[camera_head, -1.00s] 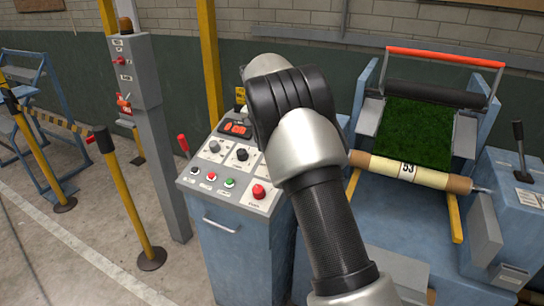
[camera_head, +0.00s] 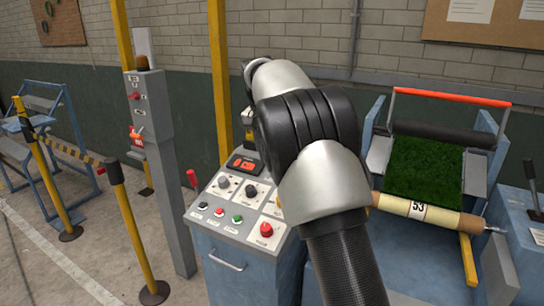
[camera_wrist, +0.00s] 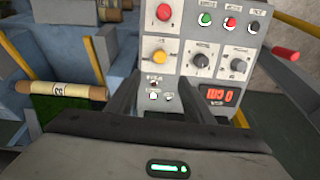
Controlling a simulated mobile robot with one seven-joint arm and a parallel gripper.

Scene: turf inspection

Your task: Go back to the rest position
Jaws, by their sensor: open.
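My gripper (camera_wrist: 165,92) shows in the wrist view as two dark fingers held apart with nothing between them. It is over the grey control panel (camera_wrist: 200,55), and I cannot tell the gap between them. In the head view my arm covers the right part of the control panel (camera_head: 236,208) and hides the gripper. The display also shows in the wrist view (camera_wrist: 219,96), reading what looks like "0 cm".
Right of my arm stands a blue machine with green turf (camera_head: 425,170) and a roll (camera_head: 420,212) marked 93. A grey post (camera_head: 160,165) and a yellow barrier post (camera_head: 135,240) stand left, with open floor between.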

